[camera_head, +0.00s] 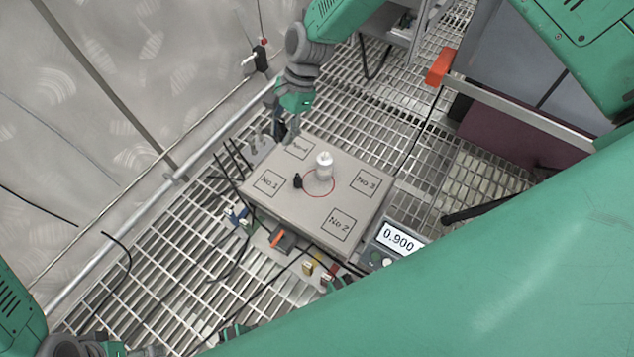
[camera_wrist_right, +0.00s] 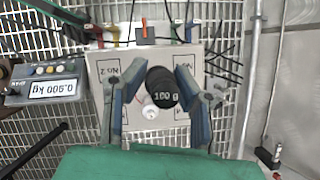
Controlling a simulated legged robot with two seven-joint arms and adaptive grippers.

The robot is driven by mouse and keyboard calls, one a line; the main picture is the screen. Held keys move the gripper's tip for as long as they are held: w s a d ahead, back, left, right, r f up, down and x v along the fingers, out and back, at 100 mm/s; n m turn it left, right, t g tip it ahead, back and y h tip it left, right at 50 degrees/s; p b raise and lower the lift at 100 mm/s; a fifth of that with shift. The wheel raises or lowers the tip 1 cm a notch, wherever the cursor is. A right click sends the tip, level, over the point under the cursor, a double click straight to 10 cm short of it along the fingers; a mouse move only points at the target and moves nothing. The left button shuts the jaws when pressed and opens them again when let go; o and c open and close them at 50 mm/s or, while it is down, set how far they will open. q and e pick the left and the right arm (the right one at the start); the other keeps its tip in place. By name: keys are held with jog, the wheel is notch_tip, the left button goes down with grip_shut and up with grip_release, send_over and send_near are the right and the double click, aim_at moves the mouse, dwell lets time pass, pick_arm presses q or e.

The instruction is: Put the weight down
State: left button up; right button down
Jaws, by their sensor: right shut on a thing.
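A black weight marked 100 g (camera_wrist_right: 165,97) shows between the fingers of my right gripper (camera_wrist_right: 154,80) in the wrist view. The gripper is shut on it above the grey plate. In the head view my right gripper (camera_head: 286,136) is over the plate's far left edge. The plate (camera_head: 300,222) carries boxes marked No.1 to No.4 and a red circle. A white weight (camera_head: 324,167) stands upright at the circle. A small black object (camera_head: 297,181) shows left of it. My left gripper (camera_head: 120,350) is partly cut off at the bottom left.
A scale display (camera_head: 398,238) at the plate's near right corner reads 0.900. Cables and coloured connectors (camera_head: 283,240) line the plate's near side. A metal grating (camera_head: 180,250) lies around it, and a steel wall (camera_head: 80,120) rises at left.

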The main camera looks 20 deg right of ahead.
notch_tip(320, 180, down, 13)
jog(key=w+d+m+t, duration=0.2)
jog(key=d+m+t, duration=0.1)
jog(key=m, duration=0.5)
jog(key=m+t+h, duration=0.3)
jog(key=m, duration=0.6)
send_over(322, 198)
notch_tip(322, 198, down, 15)
jog(key=shift+m, duration=0.3)
jog(key=f+b, duration=0.1)
jog(key=f, duration=0.1)
jog(key=f+b, duration=0.2)
jog(key=s+f+b, duration=0.1)
jog(key=f, duration=0.1)
jog(key=shift+d+f+b, duration=0.25)
jog(key=shift+b, duration=0.1)
jog(key=shift+f+b, duration=0.35)
jog(key=shift+f, duration=0.15)
notch_tip(322, 198, down, 3)
jog(key=shift+a+r+b, duration=0.1)
jog(key=shift+b, duration=0.9)
jog(key=shift+w+r, duration=0.1)
pick_arm(q)
notch_tip(322, 198, down, 7)
jog(key=d, duration=0.2)
jog(key=shift+w, duration=0.15)
pick_arm(e)
jog(key=shift+f, duration=0.25)
